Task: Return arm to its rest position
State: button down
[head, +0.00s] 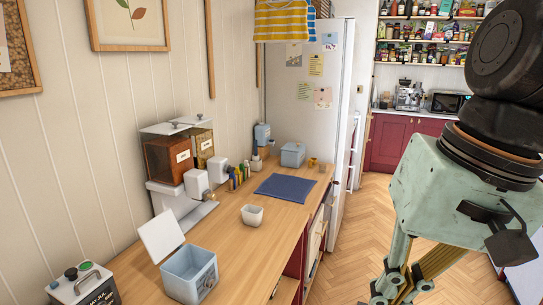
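My arm shows large at the right edge, with black joints above a pale green block. My gripper (412,268) seems to be the part below this block, where pale green and tan links point down to the bottom edge. The fingertips are cut off or hidden, so I cannot tell whether it is open or shut. I see nothing held in the visible part. It hangs over the wooden floor, to the right of the counter and apart from it.
The wooden counter (262,226) holds an open light blue box (190,275), a small white bowl (252,215), a blue mat (287,187) and a dispenser (180,165). A white fridge (312,110) stands behind it. Red cabinets (392,140) stand at the back; floor (368,225) between is clear.

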jog(key=s+d+r+n+t+h, duration=0.1)
jog(key=s+d+n+t+h, duration=0.1)
jog(key=s+d, duration=0.2)
jog(key=shift+s+d, duration=0.35)
jog(key=shift+d, duration=0.2)
dwell(0.4)
